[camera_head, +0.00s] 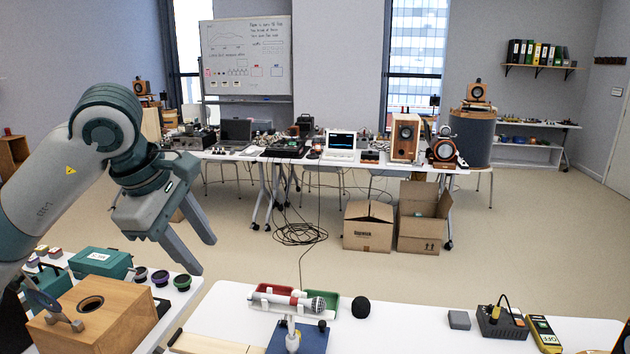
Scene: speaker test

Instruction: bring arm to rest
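My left arm (55,175) comes in from the left and is raised, bent at a grey and green joint (108,125). My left gripper (202,255) hangs from it, pointing down and to the right. Its two grey fingers are apart, with nothing seen between them. It appears in front of the gap between the two near tables, left of the microphone (290,298). My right gripper is not in view.
A wooden speaker box (115,312) and a green case (100,262) stand below my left arm. The microphone rests on a blue-based stand (300,338) on the white table (400,325). A black box (500,322) and a yellow meter (543,335) lie at right. Cartons (368,226) stand beyond on the floor.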

